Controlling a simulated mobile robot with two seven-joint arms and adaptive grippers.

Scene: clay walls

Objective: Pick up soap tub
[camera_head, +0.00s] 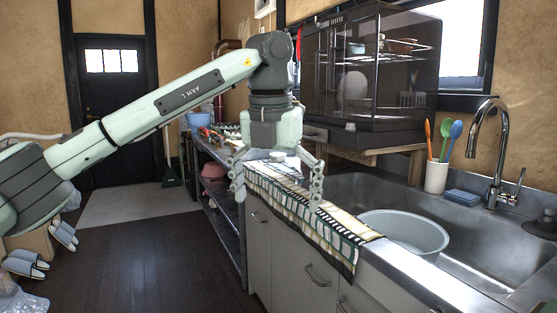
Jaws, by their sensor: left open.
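A small pale round tub (278,156), which looks like the soap tub, stands on the striped cloth (300,205) at the counter's edge. My left gripper (277,185) points down over the cloth with its two fingers spread wide. The tub shows between the fingers, below the palm. I cannot tell whether the gripper touches it or how far behind the fingers it stands. My right gripper is not in view.
A metal sink with a pale basin (405,232) lies to the right. A white cup of utensils (435,176), a blue sponge (463,195) and the faucet (497,150) stand behind it. A dark glass cabinet (370,75) rises behind the gripper. Open floor lies left.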

